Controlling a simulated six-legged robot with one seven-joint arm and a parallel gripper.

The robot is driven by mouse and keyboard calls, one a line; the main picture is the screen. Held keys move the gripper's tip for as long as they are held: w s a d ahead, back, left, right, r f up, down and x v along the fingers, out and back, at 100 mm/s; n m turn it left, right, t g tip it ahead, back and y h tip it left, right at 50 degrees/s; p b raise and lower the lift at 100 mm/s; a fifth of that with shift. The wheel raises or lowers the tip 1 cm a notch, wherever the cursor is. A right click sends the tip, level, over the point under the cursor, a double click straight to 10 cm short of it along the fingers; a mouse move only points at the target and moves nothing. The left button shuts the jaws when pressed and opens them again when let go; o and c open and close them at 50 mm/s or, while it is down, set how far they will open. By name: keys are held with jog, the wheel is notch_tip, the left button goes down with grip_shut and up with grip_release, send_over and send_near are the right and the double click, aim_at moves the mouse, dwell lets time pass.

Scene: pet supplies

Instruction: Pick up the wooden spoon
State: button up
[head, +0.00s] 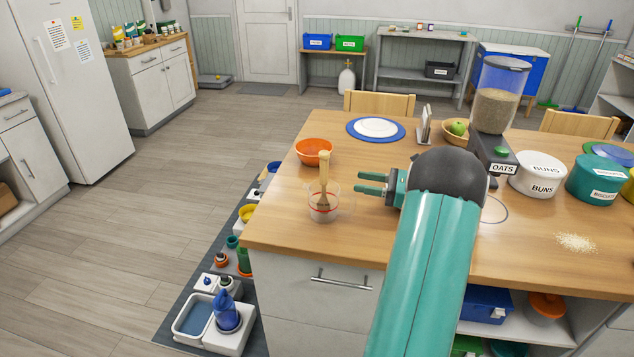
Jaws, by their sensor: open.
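The wooden spoon (323,170) stands nearly upright in a clear cup (314,211) with a red line around it. The cup is near the left front edge of the wooden table (285,232). The spoon's handle rises above the rim and its lower end shows through the clear wall. My gripper (358,182) is just to the right of the spoon, with its fingers pointing left towards it. The fingers are open and empty, and a small gap shows between them and the spoon. My arm hides part of the table front.
An orange bowl (303,152) sits behind the cup. A blue-rimmed plate (376,129) lies further back. The oats dispenser (490,105), a white buns tin (537,177) and a teal tin (598,180) stand to the right. Spilled oats (577,243) lie at the front right.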

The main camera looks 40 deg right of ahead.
aim_at(324, 182)
jog(key=shift+x, duration=5.8)
grip_shut()
